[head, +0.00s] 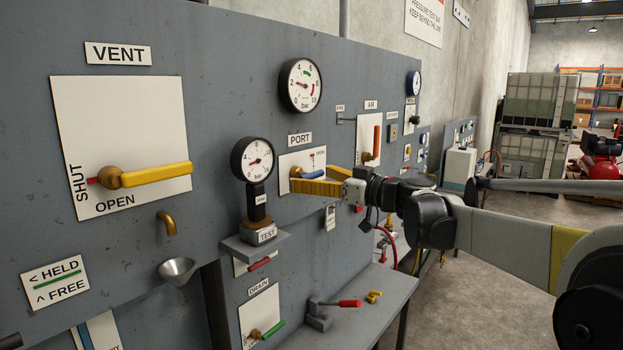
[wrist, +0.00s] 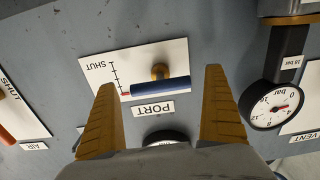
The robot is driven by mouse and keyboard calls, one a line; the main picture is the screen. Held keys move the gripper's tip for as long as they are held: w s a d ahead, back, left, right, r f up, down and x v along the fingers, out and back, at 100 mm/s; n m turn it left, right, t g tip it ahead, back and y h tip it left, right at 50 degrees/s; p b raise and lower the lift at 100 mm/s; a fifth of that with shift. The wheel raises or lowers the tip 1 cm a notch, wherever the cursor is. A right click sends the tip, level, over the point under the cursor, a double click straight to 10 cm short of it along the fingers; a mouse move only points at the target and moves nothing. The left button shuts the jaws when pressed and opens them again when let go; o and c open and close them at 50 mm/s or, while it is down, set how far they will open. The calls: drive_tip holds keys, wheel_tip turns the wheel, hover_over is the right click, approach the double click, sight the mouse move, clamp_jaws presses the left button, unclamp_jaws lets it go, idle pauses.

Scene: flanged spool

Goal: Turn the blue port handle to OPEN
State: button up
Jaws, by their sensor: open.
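The blue port handle (wrist: 155,87) lies lengthwise across its white plate (wrist: 150,60) in the wrist view, beside the PORT label (wrist: 153,109). My gripper (wrist: 160,80) is open, with one yellow finger beyond each end of the handle; I see no clear contact. In the head view the blue handle (head: 312,174) is partly hidden by my gripper (head: 311,176).
The yellow VENT handle (head: 155,175) is on the panel at left. A TEST gauge (head: 252,160) juts out close to the left of my gripper. The orange AIR handle (head: 377,140) is to the right. A grey shelf (head: 350,325) with a red-handled tool is below.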

drive_tip(key=v, duration=1.1)
drive_tip(key=shift+s+d, duration=0.2)
drive_tip(key=shift+f, duration=0.1)
drive_tip(key=s+f+m+g+h+b, duration=0.1)
drive_tip(key=s+f+m+h+b, duration=0.1)
drive_tip(key=s+f+b, duration=0.55)
drive_tip(key=s+f+m+g+h+b, duration=0.1)
drive_tip(key=s+f+h+b, duration=0.2)
drive_tip(key=f, duration=0.8)
drive_tip(key=s+f+m+g+h+b, duration=0.15)
drive_tip(key=s+f+b, duration=0.25)
drive_tip(key=s+f, duration=0.45)
drive_tip(key=s+d+f+m+h+b, duration=0.2)
drive_tip(key=s+d+f+b, duration=0.1)
drive_tip(key=f, duration=0.5)
drive_tip(key=s+d+f+m+h+b, duration=0.2)
drive_tip(key=s+d+f+h+b, duration=0.1)
drive_tip(key=s+f, duration=0.3)
drive_tip(key=s+d+f+m+h+b, duration=0.2)
drive_tip(key=s+d+f+b, duration=0.2)
drive_tip(key=f, duration=0.6)
drive_tip(key=shift+s+d+f+h, duration=0.15)
drive_tip(key=shift+s+f+h, duration=0.05)
drive_tip(key=shift+f+h, duration=0.15)
